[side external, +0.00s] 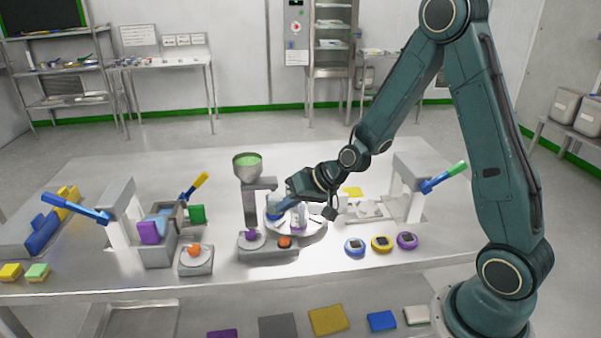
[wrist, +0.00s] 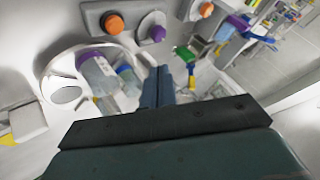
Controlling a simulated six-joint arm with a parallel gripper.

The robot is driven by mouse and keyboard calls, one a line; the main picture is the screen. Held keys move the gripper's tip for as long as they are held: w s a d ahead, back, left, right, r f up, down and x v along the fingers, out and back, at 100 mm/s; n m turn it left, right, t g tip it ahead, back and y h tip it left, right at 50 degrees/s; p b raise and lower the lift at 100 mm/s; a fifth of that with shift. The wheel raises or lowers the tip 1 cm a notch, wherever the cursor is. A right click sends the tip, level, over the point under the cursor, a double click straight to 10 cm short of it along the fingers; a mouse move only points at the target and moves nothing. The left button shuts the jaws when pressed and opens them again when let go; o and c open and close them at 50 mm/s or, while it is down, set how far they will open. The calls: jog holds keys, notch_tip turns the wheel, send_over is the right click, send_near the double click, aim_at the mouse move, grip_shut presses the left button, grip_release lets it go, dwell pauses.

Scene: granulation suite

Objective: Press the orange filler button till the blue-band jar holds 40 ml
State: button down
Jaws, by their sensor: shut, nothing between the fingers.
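The filler (side external: 249,195) stands mid-table with a green-filled hopper on top. Its base carries an orange button (side external: 285,242) and a purple knob (side external: 251,234); the orange button also shows in the wrist view (wrist: 113,23), with the purple knob (wrist: 153,30) beside it. The blue-band jar (wrist: 127,76) stands on the round platter beside a purple-capped jar (wrist: 99,70). The blue-band jar's fill level cannot be read. My gripper (wrist: 158,72) is shut and empty, above the platter's edge and apart from the orange button. In the side view my gripper (side external: 291,187) hides part of the platter.
A separate box with an orange button (side external: 194,250) stands left of the filler. Blue, yellow and purple round timers (side external: 381,243) lie to the right. Lever presses stand at both sides, with handles (side external: 443,178) sticking out. The table's front strip is mostly clear.

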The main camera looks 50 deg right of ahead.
aim_at(289, 241)
jog(key=shift+f, duration=3.7)
jog(key=shift+f, duration=0.95)
jog(key=shift+r, duration=0.15)
dwell(0.5)
jog(key=shift+r, duration=0.8)
jog(key=shift+r, duration=0.15)
jog(key=shift+r, duration=2.35)
